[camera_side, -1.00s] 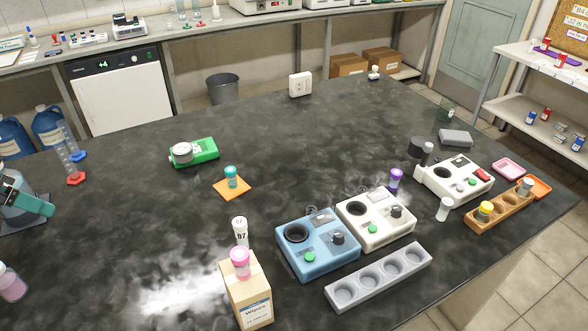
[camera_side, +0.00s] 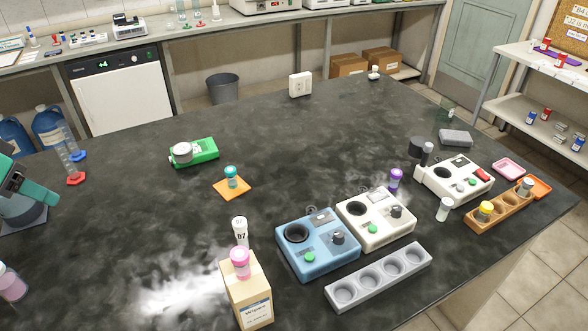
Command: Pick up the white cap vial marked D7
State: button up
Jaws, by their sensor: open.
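A white cap vial (camera_side: 240,232) stands upright just behind the cardboard wipes box, left of the blue device. Its label reads like D7 or B7; the first letter is too small to be sure. The box and the pink cap vial on it hide its lower part. A second pale vial with a white cap (camera_side: 444,209) stands at the right, beside the white devices, with no readable mark.
The wipes box (camera_side: 250,298) with a pink cap vial (camera_side: 240,262) on top stands close in front of the marked vial. A blue device (camera_side: 318,250) and a grey rack (camera_side: 378,278) lie to its right. The dark bench between my gripper and the vial is clear.

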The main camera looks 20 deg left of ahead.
jog(key=w+d+g, duration=0.1)
jog(key=w+d, duration=0.3)
jog(key=w, duration=0.3)
jog(key=g, duration=0.4)
send_over(240, 221)
notch_tip(240, 221, down, 14)
jog(key=shift+s+a+r, duration=0.1)
jog(key=shift+a, duration=0.05)
jog(key=shift+d+f, duration=0.25)
jog(key=shift+f, duration=0.05)
jog(key=shift+a+f, duration=0.1)
jog(key=shift+f, duration=3.8)
jog(key=c, duration=1.1)
